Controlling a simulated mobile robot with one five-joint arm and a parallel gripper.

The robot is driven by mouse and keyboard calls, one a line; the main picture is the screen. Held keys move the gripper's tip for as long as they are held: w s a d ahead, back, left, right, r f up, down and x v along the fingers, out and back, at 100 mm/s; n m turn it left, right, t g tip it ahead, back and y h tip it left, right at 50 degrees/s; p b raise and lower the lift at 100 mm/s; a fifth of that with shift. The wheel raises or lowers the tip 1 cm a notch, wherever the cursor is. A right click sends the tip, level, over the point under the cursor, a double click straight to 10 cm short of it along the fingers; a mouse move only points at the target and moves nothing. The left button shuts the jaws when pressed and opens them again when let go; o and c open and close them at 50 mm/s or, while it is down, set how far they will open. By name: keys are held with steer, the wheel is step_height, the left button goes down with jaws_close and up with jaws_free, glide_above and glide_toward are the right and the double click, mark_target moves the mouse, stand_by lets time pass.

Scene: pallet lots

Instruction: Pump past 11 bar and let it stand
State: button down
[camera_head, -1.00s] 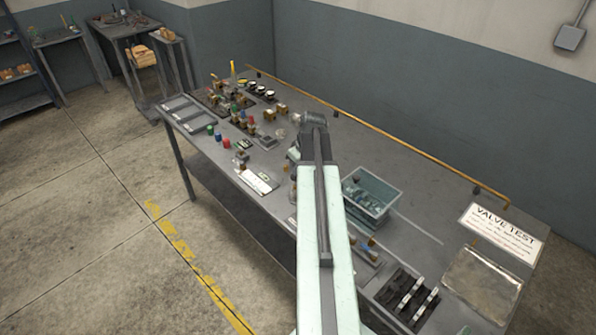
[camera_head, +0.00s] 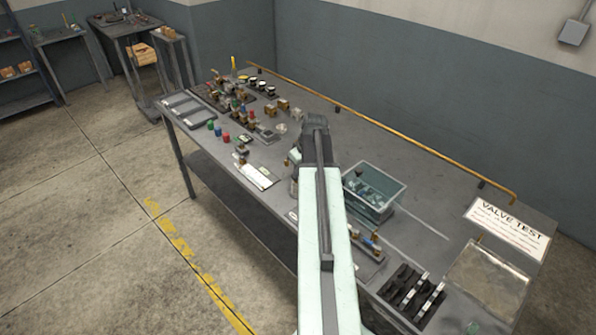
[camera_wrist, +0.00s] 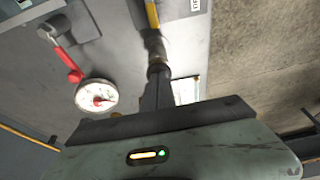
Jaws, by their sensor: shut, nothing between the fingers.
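In the wrist view, my gripper (camera_wrist: 157,72) is shut and empty. Its tip is close to a brass-coloured fitting at the end of a yellow bar (camera_wrist: 152,14); I cannot tell whether they touch. A round white pressure gauge (camera_wrist: 92,91) with a red needle lies left of the fingers; its numbers are too small to read. A red lever (camera_wrist: 66,60) on a grey metal fitting is beside the gauge. In the head view, my arm hides the fingers and most of the pump area on the workbench (camera_head: 420,205).
A clear blue bin (camera_head: 374,190) of parts stands right of my arm. A "VALVE TEST" sign (camera_head: 508,228) and black slotted holder (camera_head: 411,292) lie at the bench's right. Small valves and coloured parts crowd its left. A yellow pipe (camera_head: 400,140) runs along the back edge.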

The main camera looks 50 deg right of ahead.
steer(key=shift+s+a, duration=0.1)
steer(key=shift+a, duration=0.05)
steer(key=shift+r+p, duration=0.3)
steer(key=shift+p, duration=0.2)
step_height(320, 180, up, 5)
steer(key=p, duration=0.4)
steer(key=shift+f+p, duration=0.1)
steer(key=shift+p, duration=0.25)
steer(key=p+v, duration=0.8)
steer(key=shift+s+r, duration=0.2)
steer(key=shift+r, duration=0.05)
